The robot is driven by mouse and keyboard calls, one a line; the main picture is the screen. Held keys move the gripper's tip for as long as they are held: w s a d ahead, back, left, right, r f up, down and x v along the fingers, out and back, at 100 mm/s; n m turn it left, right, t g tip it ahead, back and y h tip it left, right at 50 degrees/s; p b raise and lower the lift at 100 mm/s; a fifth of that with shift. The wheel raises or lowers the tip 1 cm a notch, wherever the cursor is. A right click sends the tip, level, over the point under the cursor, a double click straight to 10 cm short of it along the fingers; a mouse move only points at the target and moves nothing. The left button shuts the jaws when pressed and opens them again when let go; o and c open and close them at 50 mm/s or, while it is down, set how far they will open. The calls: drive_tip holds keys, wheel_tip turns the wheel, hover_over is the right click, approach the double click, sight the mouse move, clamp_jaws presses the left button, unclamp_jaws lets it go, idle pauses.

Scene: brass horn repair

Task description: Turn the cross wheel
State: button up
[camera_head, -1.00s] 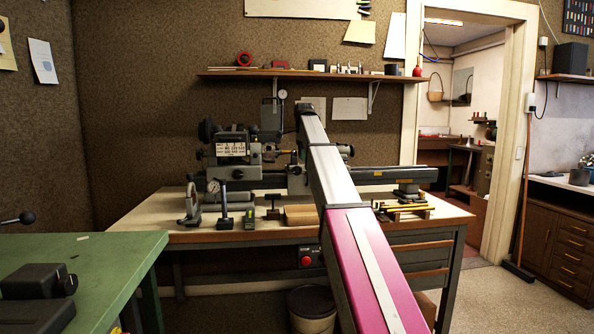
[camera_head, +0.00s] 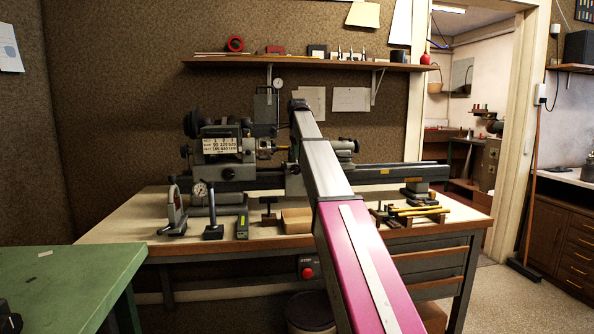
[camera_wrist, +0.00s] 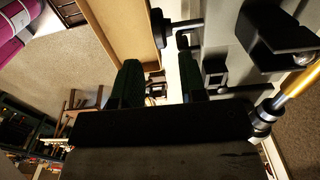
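The lathe (camera_head: 225,175) stands on the workbench with its headstock left of my arm. I cannot make out the cross wheel in the head view; my arm covers the front of the carriage. In the wrist view my gripper (camera_wrist: 158,62) has two dark fingers spread apart with nothing between them. A dark rod with a rounded end (camera_wrist: 182,24) lies just beyond the fingertips, close to the right finger; I cannot tell whether this is part of the cross wheel or whether they touch. My gripper is hidden in the head view.
Gauges and stands (camera_head: 213,205), a wooden block (camera_head: 297,221) and a rack of yellow rods (camera_head: 415,211) stand along the workbench (camera_head: 130,228). A green table (camera_head: 70,280) is at lower left. A shelf (camera_head: 320,62) runs above the lathe.

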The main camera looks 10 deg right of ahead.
sight(297, 169)
wheel_tip(297, 169, down, 8)
drive_tip(key=shift+r, duration=0.15)
idle(0.3)
clamp_jaws()
